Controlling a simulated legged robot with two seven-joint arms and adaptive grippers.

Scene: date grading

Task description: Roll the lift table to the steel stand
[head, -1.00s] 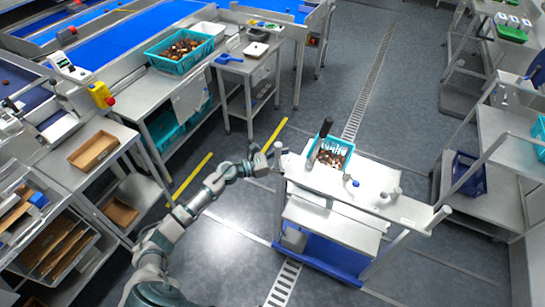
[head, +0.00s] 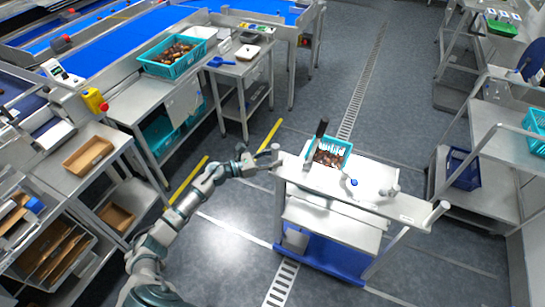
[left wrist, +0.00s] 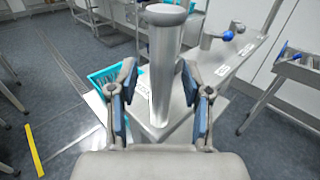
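The lift table (head: 330,232) is a wheeled cart with a pale top, a handle bar along its near side and a blue base. It stands on the floor right of centre. My left gripper (head: 272,152) is at the bar's left end. In the left wrist view, its open fingers (left wrist: 162,112) stand either side of an upright grey post (left wrist: 165,65) with a round cap, with gaps showing on both sides. A small steel stand (head: 229,69) with a white tray on top is at the upper left, by the conveyor. My right gripper is not in view.
A teal basket (head: 345,145) of dates and a blue-knobbed fitting (head: 352,183) are on the lift table. Steel benches (head: 65,180) line the left; shelving with a blue crate (head: 463,168) stands right. Floor between the lift table and conveyor is clear, with yellow lines.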

